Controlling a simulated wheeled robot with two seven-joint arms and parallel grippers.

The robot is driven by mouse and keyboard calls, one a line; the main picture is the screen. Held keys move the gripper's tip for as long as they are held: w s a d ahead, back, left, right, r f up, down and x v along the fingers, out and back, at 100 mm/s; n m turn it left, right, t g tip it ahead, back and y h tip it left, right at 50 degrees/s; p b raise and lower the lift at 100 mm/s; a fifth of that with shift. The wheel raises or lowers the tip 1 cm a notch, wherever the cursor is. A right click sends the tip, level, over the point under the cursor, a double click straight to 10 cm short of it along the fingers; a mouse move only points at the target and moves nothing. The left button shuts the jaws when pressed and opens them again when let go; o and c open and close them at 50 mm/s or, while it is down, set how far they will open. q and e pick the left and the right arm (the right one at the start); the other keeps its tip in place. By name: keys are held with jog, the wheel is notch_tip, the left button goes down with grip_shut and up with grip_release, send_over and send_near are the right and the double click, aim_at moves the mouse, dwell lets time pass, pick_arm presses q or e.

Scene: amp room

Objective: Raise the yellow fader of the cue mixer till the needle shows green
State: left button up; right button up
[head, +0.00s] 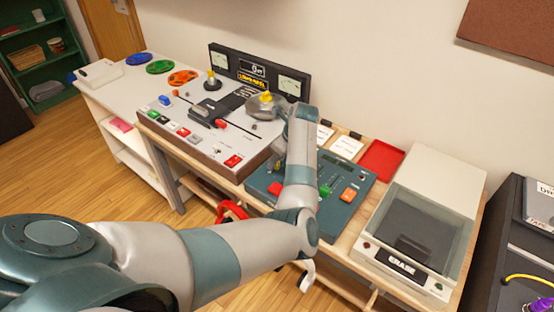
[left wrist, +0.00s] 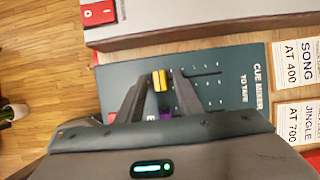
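The cue mixer (head: 352,178) is a teal box on the bench, partly covered by my left arm in the head view. In the left wrist view its panel (left wrist: 222,60) carries the yellow fader (left wrist: 160,80). My left gripper (left wrist: 163,76) is open, one finger on each side of the yellow fader, with a visible gap at least on the right side. A purple cap (left wrist: 165,112) shows lower between the fingers. The arm hides the fader and fingertips in the head view. Two white meters (head: 290,85) stand on the black back panel; their needles are too small to read. My right gripper is not in view.
The tape machine (head: 235,150) stands left of the mixer, the eraser (head: 400,255) right of it. White cards (head: 346,147) and a red tray (head: 381,160) lie behind. The floor in front is open.

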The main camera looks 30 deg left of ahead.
pick_arm(q)
jog(key=shift+c, duration=0.9)
grip_shut()
jog(key=shift+w+r, duration=0.15)
jog(key=shift+w, duration=0.05)
jog(key=w+p, duration=0.3)
jog(key=w, duration=0.1)
jog(key=shift+w+d+r+p, duration=0.1)
jog(key=shift+d+r+p, duration=0.15)
jog(key=shift+r+p, duration=0.15)
jog(key=shift+w+f+p, duration=0.15)
jog(key=shift+w+p, duration=0.25)
jog(key=shift+p, duration=0.5)
jog(key=shift+f, duration=0.25)
jog(key=shift+o, duration=0.9)
grip_release()
jog(key=shift+s, duration=0.2)
